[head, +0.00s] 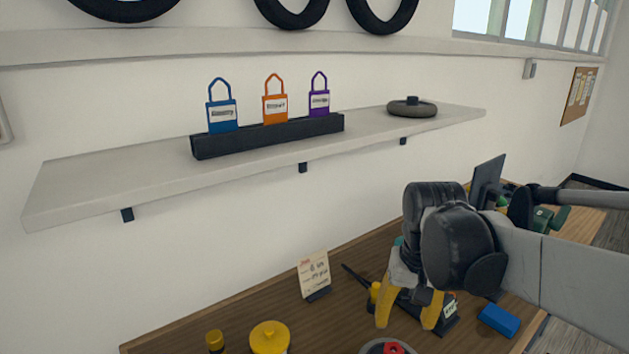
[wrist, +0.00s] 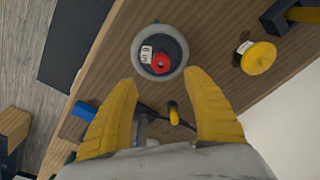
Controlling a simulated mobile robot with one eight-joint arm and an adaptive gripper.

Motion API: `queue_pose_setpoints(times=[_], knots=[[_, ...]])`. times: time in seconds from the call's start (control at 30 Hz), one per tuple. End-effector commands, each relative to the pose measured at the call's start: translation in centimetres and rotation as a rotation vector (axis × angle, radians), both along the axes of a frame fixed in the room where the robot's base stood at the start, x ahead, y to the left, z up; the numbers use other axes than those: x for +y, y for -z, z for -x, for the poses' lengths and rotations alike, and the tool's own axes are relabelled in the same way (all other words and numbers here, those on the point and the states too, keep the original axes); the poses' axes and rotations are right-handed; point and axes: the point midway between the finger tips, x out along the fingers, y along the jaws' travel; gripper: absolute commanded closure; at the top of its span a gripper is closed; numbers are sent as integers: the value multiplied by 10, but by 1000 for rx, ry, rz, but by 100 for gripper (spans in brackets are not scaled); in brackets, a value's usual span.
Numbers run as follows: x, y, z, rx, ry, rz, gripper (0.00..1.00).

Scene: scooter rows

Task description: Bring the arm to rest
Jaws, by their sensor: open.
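My arm reaches in from the right in the head view. My gripper (head: 408,314) has yellow fingers and points down above the wooden bench (head: 240,315). It also shows in the wrist view (wrist: 165,100), with its fingers spread wide apart and nothing between them. A round grey dish (wrist: 140,65) holding a red knob-like piece (wrist: 160,63) and a white number label lies just beyond the fingertips in the wrist view. The dish shows partly at the bottom edge of the head view. I cannot tell the exact height of the fingers above the bench.
A wall shelf (head: 90,190) carries a dark rack (head: 270,135) with blue, orange and purple tags, and a dark round object (head: 412,108). On the bench are a note card (head: 314,272), a yellow lidded pot (head: 270,338) and a blue block (head: 498,320). Dark and green items crowd the right.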

Motion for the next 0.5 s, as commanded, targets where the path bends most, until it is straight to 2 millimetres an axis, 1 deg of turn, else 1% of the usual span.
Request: queue_pose_setpoints(times=[0.03,0.2,0.4,0.5], knots=[[0,1,12,-41,-9,1,41],[0,4,43,-206,-45,9,41],[0,16,73,-387,-84,25,41],[0,22,83,-453,-98,33,41]])
